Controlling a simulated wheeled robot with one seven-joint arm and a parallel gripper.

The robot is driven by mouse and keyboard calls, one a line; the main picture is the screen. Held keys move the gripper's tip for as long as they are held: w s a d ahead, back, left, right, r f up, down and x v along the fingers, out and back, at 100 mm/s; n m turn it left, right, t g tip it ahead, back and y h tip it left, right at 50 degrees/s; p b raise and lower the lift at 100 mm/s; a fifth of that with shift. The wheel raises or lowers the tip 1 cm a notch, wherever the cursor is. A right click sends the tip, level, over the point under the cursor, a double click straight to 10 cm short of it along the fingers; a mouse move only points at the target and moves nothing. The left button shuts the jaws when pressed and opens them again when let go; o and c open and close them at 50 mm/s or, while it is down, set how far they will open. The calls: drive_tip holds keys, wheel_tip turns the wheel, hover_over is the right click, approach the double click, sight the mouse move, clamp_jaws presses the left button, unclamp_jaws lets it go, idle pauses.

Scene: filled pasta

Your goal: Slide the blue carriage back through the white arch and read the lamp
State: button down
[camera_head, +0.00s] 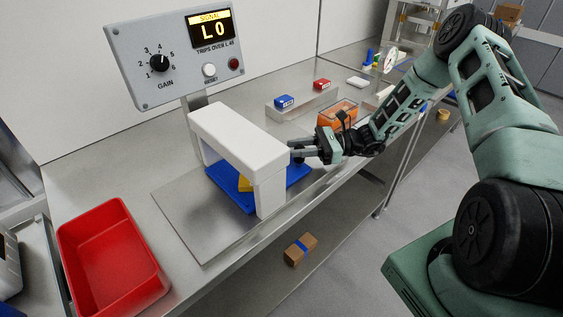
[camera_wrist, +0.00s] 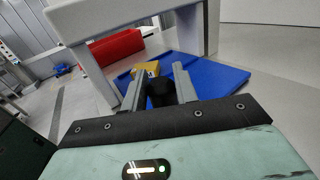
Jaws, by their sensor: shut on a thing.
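The blue carriage (camera_head: 297,174) is a flat plate lying partly under the white arch (camera_head: 238,127), with its right end out on the near side. A yellow block (camera_head: 244,184) sits on it beneath the arch, partly hidden by the arch leg; it also shows in the wrist view (camera_wrist: 151,69). My gripper (camera_head: 298,153) is shut on a black upright knob (camera_wrist: 160,93) at the carriage's right end. The small red lamp (camera_head: 233,64) looks dark.
A red tray (camera_head: 78,222) stands at the left. The panel carries a gain dial (camera_head: 159,63) and a white reset button (camera_head: 209,70). Blue and red blocks (camera_head: 285,101) sit on a step behind. An orange container (camera_head: 338,113) stands near my forearm. Bare metal plate lies left of the arch.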

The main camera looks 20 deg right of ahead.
drive_tip(key=w+d+b, duration=0.1)
drive_tip(key=d, duration=0.2)
drive_tip(key=w+d+b, duration=0.1)
drive_tip(key=d, duration=0.3)
drive_tip(key=w+d+b, duration=0.1)
drive_tip(key=d, duration=0.3)
drive_tip(key=shift+w+d+f, duration=0.1)
drive_tip(key=shift+w+d, duration=0.15)
drive_tip(key=shift+w, duration=0.1)
drive_tip(key=shift+w+d+b, duration=0.2)
drive_tip(key=shift+d+b, duration=0.15)
drive_tip(key=shift+d, duration=0.3)
drive_tip(key=c, duration=1.4)
unclamp_jaws()
drive_tip(key=shift+d, duration=0.15)
drive_tip(key=b+v, duration=0.4)
drive_tip(key=v, duration=1.3)
drive_tip(key=shift+d, duration=0.15)
